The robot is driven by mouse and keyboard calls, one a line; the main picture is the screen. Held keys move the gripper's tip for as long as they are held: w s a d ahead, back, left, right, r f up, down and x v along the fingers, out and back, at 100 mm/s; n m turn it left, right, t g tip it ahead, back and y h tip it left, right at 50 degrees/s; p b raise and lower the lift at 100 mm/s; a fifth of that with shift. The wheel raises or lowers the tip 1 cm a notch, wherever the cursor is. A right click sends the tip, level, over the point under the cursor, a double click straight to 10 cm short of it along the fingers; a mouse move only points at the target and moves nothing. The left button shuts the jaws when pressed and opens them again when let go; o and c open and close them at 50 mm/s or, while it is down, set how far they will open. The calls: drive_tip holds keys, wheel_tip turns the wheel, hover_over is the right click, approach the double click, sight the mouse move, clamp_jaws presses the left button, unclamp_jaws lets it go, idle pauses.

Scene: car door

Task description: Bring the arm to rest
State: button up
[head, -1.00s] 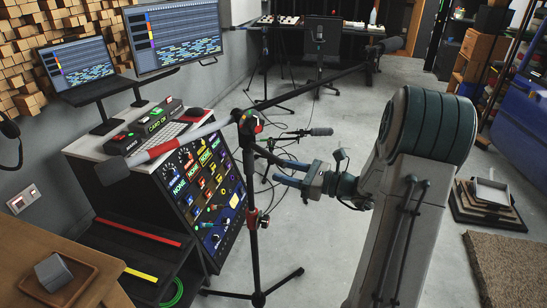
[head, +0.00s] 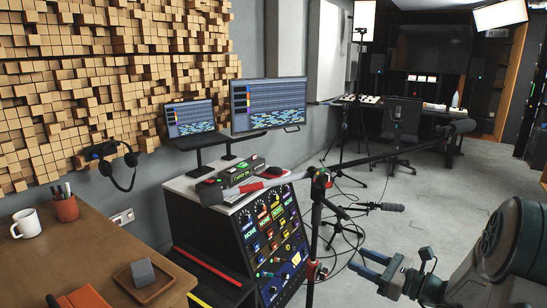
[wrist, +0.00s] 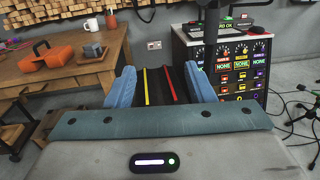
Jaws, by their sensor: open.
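My gripper (head: 372,268) is at the lower right of the head view, with its two blue fingers apart and nothing between them. In the wrist view my gripper (wrist: 162,88) also shows open, its fingers on either side of a gap. Through the gap I see a dark surface with a yellow strip and a red strip, beyond the fingers. My arm comes in from the lower right corner of the head view, bent, and its lower part is cut off.
A microphone stand (head: 317,220) with a long boom stands left of my gripper. Behind it is a rack (head: 272,240) of lit panels. A wooden desk (head: 75,255) with a mug (head: 28,223) is at the left. Grey floor (head: 440,215) lies open behind my gripper.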

drive_tip(key=s+a+r+n+g+h+p, duration=0.2)
drive_tip(key=s+a+n+g, duration=0.4)
drive_tip(key=s+a+n, duration=0.15)
drive_tip(key=s+a+r+n+g+h+p, duration=0.2)
drive_tip(key=s+a+n+g+p, duration=0.1)
drive_tip(key=s+a+n+g, duration=0.4)
drive_tip(key=s+d+r+n+t+h+p, duration=0.4)
drive_tip(key=s+d+r+n+h, duration=0.2)
drive_tip(key=s+n+h, duration=0.3)
drive_tip(key=shift+d+n+h, duration=0.3)
drive_tip(key=shift+d+n, duration=0.1)
drive_tip(key=shift+n, duration=0.85)
